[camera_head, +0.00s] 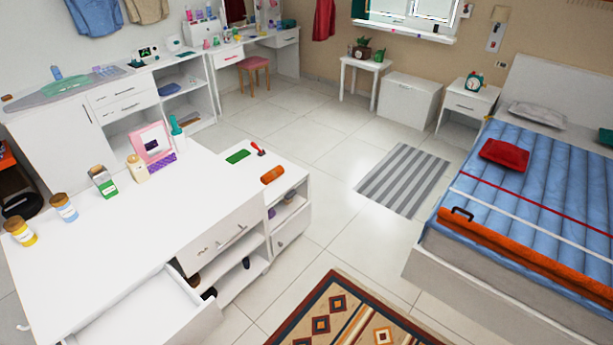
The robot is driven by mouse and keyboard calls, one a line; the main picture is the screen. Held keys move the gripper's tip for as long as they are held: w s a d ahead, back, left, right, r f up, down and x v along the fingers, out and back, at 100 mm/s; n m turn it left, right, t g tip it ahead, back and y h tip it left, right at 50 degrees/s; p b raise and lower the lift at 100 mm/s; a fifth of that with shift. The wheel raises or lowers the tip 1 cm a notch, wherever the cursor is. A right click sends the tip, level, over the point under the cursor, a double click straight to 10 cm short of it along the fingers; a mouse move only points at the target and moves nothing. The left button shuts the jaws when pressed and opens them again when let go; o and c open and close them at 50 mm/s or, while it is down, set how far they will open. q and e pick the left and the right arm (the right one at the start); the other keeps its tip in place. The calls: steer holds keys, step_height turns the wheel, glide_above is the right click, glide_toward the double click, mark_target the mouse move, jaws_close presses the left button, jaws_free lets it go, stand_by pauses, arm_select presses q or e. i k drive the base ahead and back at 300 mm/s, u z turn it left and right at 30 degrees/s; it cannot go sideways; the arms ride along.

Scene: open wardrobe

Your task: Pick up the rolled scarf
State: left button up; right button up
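A short orange-brown roll (273,174), which looks like the rolled scarf, lies on its side at the right end of the white cabinet top (200,212), close to the edge. Nothing covers it. A long orange roll or folded cloth (520,252) also lies along the near edge of the bed; I cannot tell its exact kind. Neither of my grippers shows in the head view.
A green card (238,156) and a red-handled item (258,149) lie beside the short roll. A pink frame (152,142) and several bottles stand farther left. An open drawer (150,310) juts out at the front.

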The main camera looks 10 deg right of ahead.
mark_target(277, 171)
steer(key=z, duration=0.55)
steer(key=i, duration=1.6)
steer(key=u, duration=0.55)
steer(key=i, duration=0.75)
steer(key=u, duration=0.7)
